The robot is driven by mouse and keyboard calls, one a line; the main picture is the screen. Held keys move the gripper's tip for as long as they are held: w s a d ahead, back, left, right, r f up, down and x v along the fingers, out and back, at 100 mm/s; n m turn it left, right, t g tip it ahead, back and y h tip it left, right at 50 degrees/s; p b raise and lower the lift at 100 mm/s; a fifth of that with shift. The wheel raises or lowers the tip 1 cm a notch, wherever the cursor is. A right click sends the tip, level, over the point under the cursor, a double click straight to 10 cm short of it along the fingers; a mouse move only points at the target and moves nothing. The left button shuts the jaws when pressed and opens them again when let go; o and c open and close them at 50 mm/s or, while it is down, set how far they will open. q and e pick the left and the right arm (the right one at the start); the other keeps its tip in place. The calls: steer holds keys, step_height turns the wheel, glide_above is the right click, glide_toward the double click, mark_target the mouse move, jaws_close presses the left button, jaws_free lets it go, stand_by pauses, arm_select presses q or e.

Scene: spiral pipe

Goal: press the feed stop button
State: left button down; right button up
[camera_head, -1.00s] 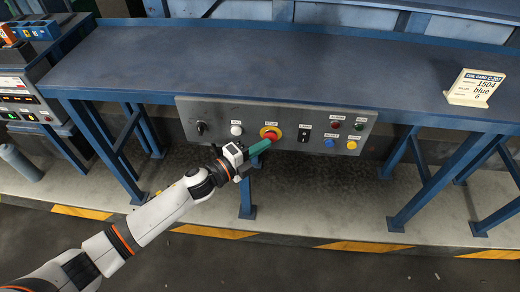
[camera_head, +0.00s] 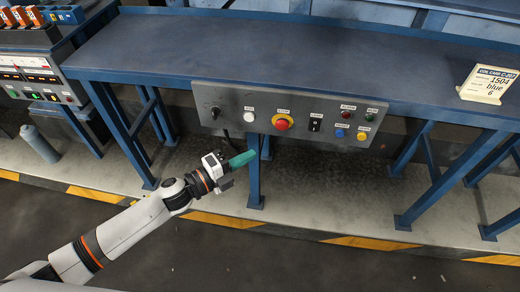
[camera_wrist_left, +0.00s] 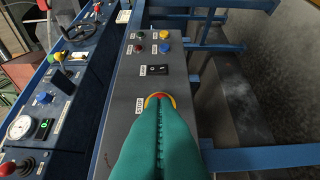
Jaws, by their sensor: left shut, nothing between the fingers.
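A grey control panel (camera_head: 232,123) hangs on the front of the blue bench. A red mushroom button on a yellow ring (camera_head: 283,123) sits left of its middle; its label is too small to read surely in the head view. My left gripper (camera_head: 252,156), with teal fingers, is shut and empty, below and left of the red button in the head view, apart from the panel. In the left wrist view, the closed fingers (camera_wrist_left: 160,115) point at the red button (camera_wrist_left: 160,97) and hide most of it. My right gripper is not in view.
Near the red button are a white button (camera_head: 249,117), a black knob (camera_head: 215,112), a black rocker switch (camera_head: 315,124), and small red, green, blue and yellow buttons. A blue bench leg (camera_head: 254,180) stands behind my gripper. A card (camera_head: 487,84) stands on the bench.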

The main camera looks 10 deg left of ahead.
arm_select(q)
steer(key=shift+v, duration=1.15)
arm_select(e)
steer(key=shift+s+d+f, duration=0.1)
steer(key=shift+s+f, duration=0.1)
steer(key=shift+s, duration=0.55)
